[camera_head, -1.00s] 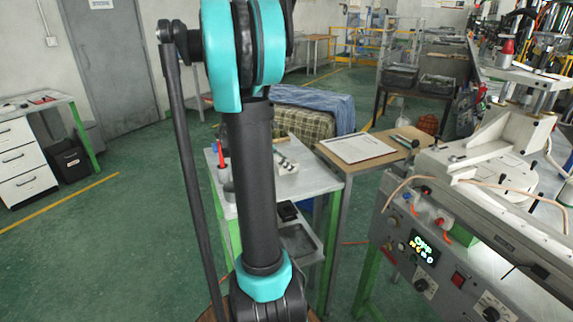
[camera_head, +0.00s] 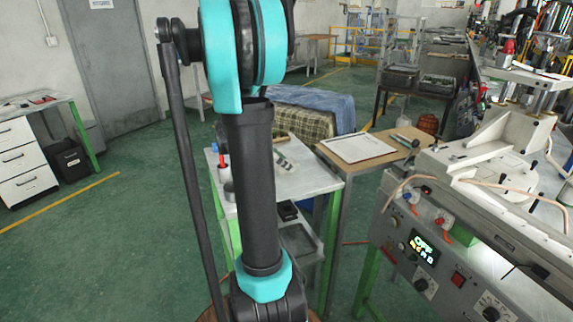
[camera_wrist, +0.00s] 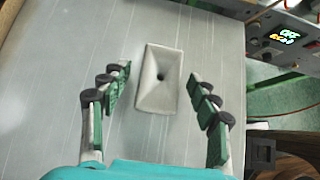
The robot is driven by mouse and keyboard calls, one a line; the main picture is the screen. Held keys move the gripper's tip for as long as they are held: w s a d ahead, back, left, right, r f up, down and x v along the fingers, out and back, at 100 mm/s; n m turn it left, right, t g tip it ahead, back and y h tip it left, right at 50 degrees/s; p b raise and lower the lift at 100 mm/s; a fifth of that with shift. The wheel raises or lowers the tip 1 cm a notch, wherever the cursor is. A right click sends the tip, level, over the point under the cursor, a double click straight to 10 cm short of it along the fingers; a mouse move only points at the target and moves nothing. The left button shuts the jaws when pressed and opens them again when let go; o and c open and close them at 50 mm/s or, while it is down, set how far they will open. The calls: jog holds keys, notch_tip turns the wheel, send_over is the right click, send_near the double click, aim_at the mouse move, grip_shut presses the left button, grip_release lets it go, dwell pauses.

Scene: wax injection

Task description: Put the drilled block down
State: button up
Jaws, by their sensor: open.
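The drilled block (camera_wrist: 159,78) is a pale grey block with a dark round hole in its middle. In the wrist view it rests on a grey, lightly lined tabletop (camera_wrist: 60,60). My gripper (camera_wrist: 161,88) is open, with its dark green finger pads to the left and right of the block. A gap shows on both sides, and the pads do not appear to touch it. In the head view my arm covers much of the work table (camera_head: 318,178), and I cannot clearly make out the block or my gripper there.
A clipboard with paper (camera_head: 357,148) lies on the brown side table right of the work table. A machine with a lit control panel (camera_head: 423,247) stands at the right. A red-topped bottle (camera_head: 222,170) stands at the table's left. Tabletop left of the block is clear.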

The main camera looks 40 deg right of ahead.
jog(key=v, duration=1)
jog(key=shift+a+r, duration=0.2)
